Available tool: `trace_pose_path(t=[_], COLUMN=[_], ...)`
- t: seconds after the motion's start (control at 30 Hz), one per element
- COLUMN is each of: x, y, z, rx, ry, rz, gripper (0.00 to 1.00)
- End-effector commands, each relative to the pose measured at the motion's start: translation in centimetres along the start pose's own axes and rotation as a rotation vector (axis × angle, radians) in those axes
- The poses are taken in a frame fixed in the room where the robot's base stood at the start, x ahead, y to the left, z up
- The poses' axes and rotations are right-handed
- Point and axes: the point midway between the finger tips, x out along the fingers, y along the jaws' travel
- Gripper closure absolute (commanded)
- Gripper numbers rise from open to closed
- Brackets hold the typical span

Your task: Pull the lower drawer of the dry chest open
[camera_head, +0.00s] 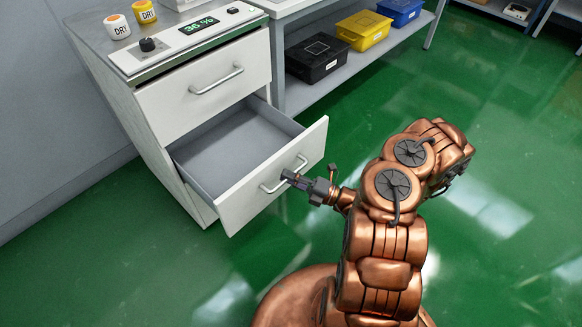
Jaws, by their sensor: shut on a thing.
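The dry chest (130,115) stands at the upper left, white with a grey top and a display reading 36 %. Its lower drawer (233,204) is pulled well out, and its grey inside (230,148) looks empty. The drawer's bar handle (271,189) is on its front. My gripper (289,177) is at the right part of this handle, shut on it. The fingertips hide a small part of the bar. The upper drawer (205,88) is closed, with its own bar handle (217,80).
Two DRY jars (118,29) (144,12) stand on the chest top. Beside the chest, a shelf (305,93) holds black (318,57), yellow (364,30) and blue (400,10) bins.

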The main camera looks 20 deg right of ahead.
Motion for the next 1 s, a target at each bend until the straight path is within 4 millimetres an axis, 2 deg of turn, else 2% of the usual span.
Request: trace_pose_path(t=[0.3,0.33,0.6,1.0], x=[-0.06,-0.06,-0.08,-0.67], y=[0.03,0.03,0.01,0.00], z=[-0.04,-0.04,-0.02,0.03], rx=[-0.001,-0.001,0.000,-0.001], ry=[0.001,0.001,0.000,-0.001], rz=[0.001,0.001,0.000,0.000], gripper=[1.00,0.86,0.61,0.61])
